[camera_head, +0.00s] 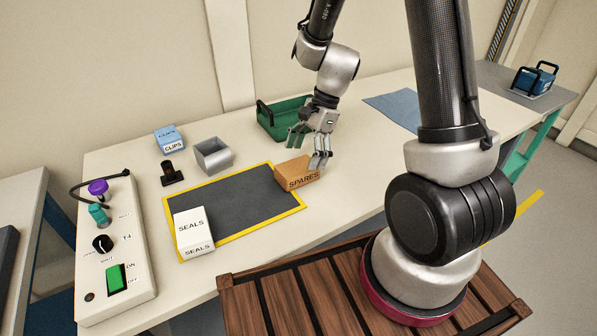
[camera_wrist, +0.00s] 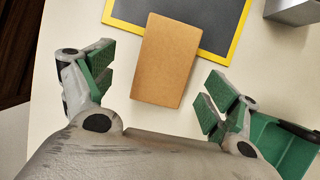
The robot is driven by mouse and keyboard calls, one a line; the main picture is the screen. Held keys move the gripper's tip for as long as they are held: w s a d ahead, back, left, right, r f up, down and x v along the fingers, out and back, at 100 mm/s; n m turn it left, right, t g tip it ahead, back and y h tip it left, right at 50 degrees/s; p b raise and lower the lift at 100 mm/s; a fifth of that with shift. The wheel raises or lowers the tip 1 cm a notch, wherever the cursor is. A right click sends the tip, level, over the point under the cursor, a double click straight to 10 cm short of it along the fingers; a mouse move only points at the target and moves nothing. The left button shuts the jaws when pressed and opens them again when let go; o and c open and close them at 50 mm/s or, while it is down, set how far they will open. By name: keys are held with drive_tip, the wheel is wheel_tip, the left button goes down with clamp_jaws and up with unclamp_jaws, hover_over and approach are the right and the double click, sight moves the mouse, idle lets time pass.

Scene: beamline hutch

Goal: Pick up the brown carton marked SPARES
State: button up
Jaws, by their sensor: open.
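The brown carton marked SPARES (camera_head: 297,175) sits at the right corner of a dark mat with a yellow border (camera_head: 236,200), partly over that border. My gripper (camera_head: 309,148) is open and empty above the carton's far right side, fingers pointing down. In the wrist view the carton's plain brown top (camera_wrist: 166,60) lies ahead of and between the open green-padded fingers (camera_wrist: 160,88). Its near end is on the bare table and its far end overlaps the mat. The carton's right end is partly hidden by a finger in the head view.
A white SEALS carton (camera_head: 193,232) stands on the mat's near left corner. A grey open box (camera_head: 213,156), blue CLIPS carton (camera_head: 170,138) and black item (camera_head: 172,175) stand behind. A green crate (camera_head: 272,120) stands close behind my gripper. A control box (camera_head: 118,245) is at left.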

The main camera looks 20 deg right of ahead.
sight(299, 165)
drive_tip(key=shift+w+x, duration=0.1)
drive_tip(key=shift+x, duration=1.25)
drive_tip(key=shift+w+x, duration=0.15)
drive_tip(key=shift+x, duration=1.2)
drive_tip(key=shift+a+f, duration=0.1)
drive_tip(key=shift+f, duration=0.15)
drive_tip(key=shift+c, duration=0.3)
drive_tip(key=c, duration=1.3)
drive_tip(key=shift+w+r, duration=0.1)
